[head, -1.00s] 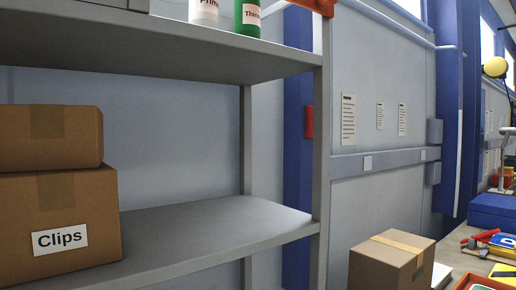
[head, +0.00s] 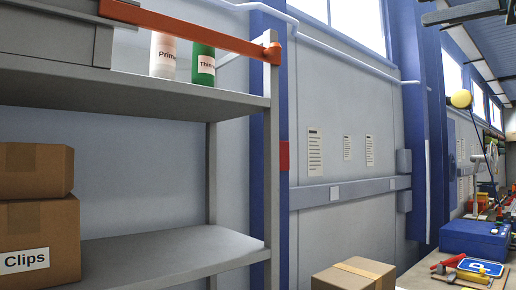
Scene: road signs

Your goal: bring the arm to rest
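Neither of my grippers nor my arms shows in the head view. A grey shelf unit (head: 150,97) fills the left side. On its lower board sit two stacked cardboard boxes, the lower one labelled "Clips" (head: 62,236). A white bottle (head: 163,55) and a green bottle (head: 203,65) stand on the upper board behind an orange bar (head: 190,32). A blue parking sign (head: 481,267) lies on the workbench at the lower right.
A cardboard box (head: 352,275) stands at the bottom, right of the shelf. A blue case (head: 474,239) and several tools lie on the workbench (head: 420,279). The lower shelf board is clear right of the boxes. A grey wall is behind.

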